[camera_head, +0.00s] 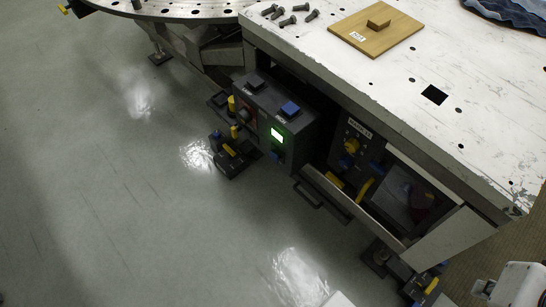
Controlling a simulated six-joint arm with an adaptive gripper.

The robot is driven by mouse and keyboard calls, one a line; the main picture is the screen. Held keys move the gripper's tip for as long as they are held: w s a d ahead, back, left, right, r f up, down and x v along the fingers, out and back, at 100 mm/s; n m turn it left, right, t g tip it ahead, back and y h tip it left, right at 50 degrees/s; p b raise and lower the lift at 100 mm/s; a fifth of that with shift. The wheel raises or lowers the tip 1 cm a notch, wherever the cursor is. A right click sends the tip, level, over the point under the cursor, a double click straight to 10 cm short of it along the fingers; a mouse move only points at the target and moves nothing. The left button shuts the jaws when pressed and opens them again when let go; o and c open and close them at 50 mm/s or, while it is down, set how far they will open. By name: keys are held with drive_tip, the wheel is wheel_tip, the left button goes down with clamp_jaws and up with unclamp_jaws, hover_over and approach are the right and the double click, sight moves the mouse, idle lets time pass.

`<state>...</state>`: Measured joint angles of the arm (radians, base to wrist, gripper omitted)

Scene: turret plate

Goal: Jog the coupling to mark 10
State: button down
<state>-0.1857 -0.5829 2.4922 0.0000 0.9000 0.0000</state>
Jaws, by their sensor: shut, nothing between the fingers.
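A round metal plate (185,10) with holes around its rim shows at the top left, cut off by the frame edge. I cannot tell which part is the coupling. A dark control box (262,112) hangs at the table's front side. It has a black button (255,81) and a blue button (290,108) on top, and a lit green display (277,136) on its face. To its right, a dark panel (345,158) carries a yellow knob (351,146) and a small label (360,128), perhaps "MARK 10".
An open drawer (352,211) sticks out below the white table (400,95). Several dark bolts (290,18), a wooden board (376,33) with a block, and a blue cloth (512,12) lie on the table. The floor at left is clear.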

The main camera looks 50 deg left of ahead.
sight(274, 156)
drive_tip(key=w+a+f+n+g, duration=0.1)
drive_tip(key=a+f+n+g, duration=0.1)
drive_tip(key=a+f, duration=0.7)
drive_tip(key=a+f+n+g, duration=0.15)
drive_tip(key=a+f, duration=0.45)
drive_tip(key=a, duration=0.7)
drive_tip(key=w+a+f+n+g, duration=0.1)
drive_tip(key=a+f+n, duration=0.1)
drive_tip(key=a+f, duration=0.7)
drive_tip(key=s+a+f+t+y, duration=0.1)
drive_tip(key=s+a+f, duration=0.3)
drive_tip(key=a+f, duration=0.55)
drive_tip(key=s+a+f+t+y, duration=0.25)
drive_tip(key=a+f, duration=0.35)
drive_tip(key=f, duration=0.6)
drive_tip(key=s+a+f+t+y, duration=0.1)
drive_tip(key=s+a+f, duration=0.3)
drive_tip(key=a+f, duration=0.55)
drive_tip(key=w+a+r+m+t+y, duration=0.1)
drive_tip(key=w+a+r+t, duration=0.1)
drive_tip(key=w, duration=0.3)
drive_tip(key=w+a+r+m+t+y, duration=0.1)
drive_tip(key=w+a+r+m+t, duration=0.1)
drive_tip(key=w+a+r+t, duration=0.1)
drive_tip(key=shift+w+r+t, duration=0.3)
drive_tip(key=shift+w+t, duration=0.2)
drive_tip(key=shift+w, duration=0.6)
drive_tip(key=shift+w+y, duration=0.15)
drive_tip(key=shift+y, duration=0.1)
